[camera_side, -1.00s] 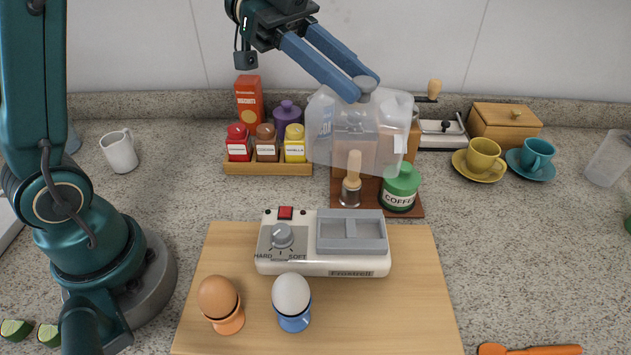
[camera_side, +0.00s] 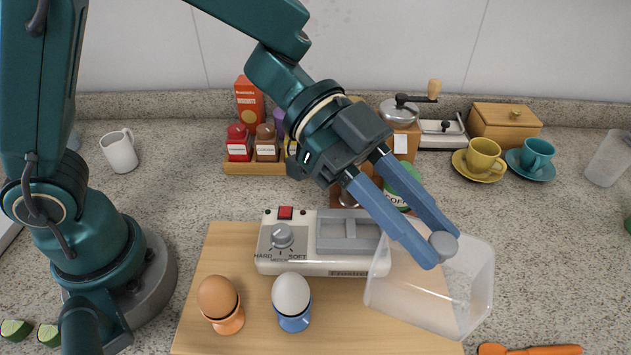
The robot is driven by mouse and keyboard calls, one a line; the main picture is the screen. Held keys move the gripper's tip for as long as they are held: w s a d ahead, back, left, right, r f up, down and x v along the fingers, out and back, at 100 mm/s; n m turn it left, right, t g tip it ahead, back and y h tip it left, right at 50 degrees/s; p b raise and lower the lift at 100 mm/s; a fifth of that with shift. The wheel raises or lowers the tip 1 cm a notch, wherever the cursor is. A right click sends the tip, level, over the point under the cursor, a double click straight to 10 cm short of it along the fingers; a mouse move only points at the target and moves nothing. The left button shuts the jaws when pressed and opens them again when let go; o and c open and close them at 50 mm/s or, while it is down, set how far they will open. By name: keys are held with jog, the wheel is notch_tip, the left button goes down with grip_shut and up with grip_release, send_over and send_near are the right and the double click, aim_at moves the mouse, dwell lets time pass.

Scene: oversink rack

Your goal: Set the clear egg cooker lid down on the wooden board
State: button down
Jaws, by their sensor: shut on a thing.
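My gripper (camera_side: 440,248) is shut on the grey knob of the clear egg cooker lid (camera_side: 432,292). The lid is tilted and hangs over the right part of the wooden board (camera_side: 385,330), reaching past the board's right edge. I cannot tell whether its lower edge touches the board. The white egg cooker (camera_side: 290,262) stands at the back of the board with its grey tray uncovered. The lid overlaps the cooker's right end in the picture.
A brown egg (camera_side: 217,296) and a white egg (camera_side: 291,294) stand in cups at the board's front left. An orange utensil (camera_side: 530,349) lies right of the board. The green coffee jar (camera_side: 403,184) and spice jars (camera_side: 239,143) stand behind. Counter at right is mostly clear.

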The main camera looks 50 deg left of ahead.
aim_at(409, 257)
jog(key=shift+f, duration=1.8)
jog(key=shift+f, duration=0.6)
jog(key=c, duration=0.6)
grip_release()
jog(key=shift+c, duration=0.2)
jog(key=shift+r, duration=0.1)
